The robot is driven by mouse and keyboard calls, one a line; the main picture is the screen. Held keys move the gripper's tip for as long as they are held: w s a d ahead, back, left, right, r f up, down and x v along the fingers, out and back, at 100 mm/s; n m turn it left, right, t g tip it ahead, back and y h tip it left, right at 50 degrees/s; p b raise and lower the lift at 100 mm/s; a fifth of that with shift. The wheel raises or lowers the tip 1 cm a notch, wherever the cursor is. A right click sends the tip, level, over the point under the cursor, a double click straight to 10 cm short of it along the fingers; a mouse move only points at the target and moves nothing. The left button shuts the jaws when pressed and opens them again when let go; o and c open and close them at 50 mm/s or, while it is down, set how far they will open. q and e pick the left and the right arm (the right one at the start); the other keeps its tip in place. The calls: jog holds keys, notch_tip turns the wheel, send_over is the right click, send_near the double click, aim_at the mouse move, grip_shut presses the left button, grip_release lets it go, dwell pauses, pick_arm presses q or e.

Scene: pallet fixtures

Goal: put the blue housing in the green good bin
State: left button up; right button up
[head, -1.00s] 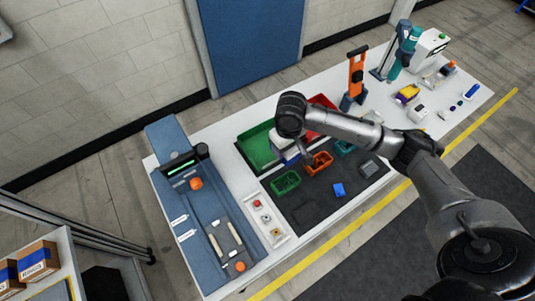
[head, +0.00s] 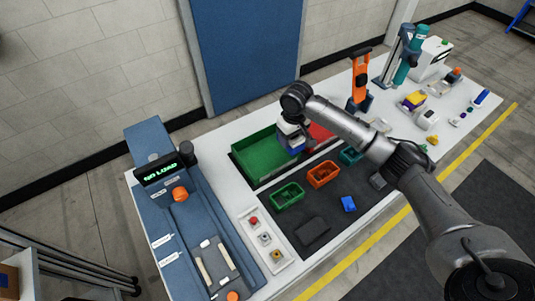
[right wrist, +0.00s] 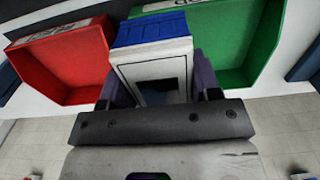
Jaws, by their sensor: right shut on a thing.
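My right gripper (head: 295,144) is shut on the blue housing, which shows in the right wrist view (right wrist: 151,29) as a blue part with a whitish body between purple fingers (right wrist: 205,75). In the head view, the gripper hides most of the housing. The gripper is at the right end of the green good bin (head: 262,157), beside the red bin (head: 320,135). In the right wrist view, the housing overlaps the border between the green bin (right wrist: 235,35) and red bin (right wrist: 65,62). Its height above the bins is hard to tell. My left gripper is out of view.
Green (head: 287,196), orange (head: 323,174) and teal (head: 350,155) small trays stand on the dark mat. Another blue piece (head: 348,203) lies there. An orange upright fixture (head: 360,80) stands behind my right arm. A white button tray (head: 264,238) is at left.

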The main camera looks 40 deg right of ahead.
jog(key=w+a+f, duration=0.2)
jog(key=w+a+f+b, duration=0.1)
jog(key=w+a+f, duration=0.1)
jog(key=w+a, duration=0.1)
jog(key=shift+w+a+f, duration=0.25)
jog(key=shift+w+f, duration=0.05)
jog(key=shift+w, duration=0.05)
jog(key=shift+f, duration=0.45)
notch_tip(320, 180, down, 3)
jog(key=shift+f, duration=0.2)
jog(key=o, duration=1)
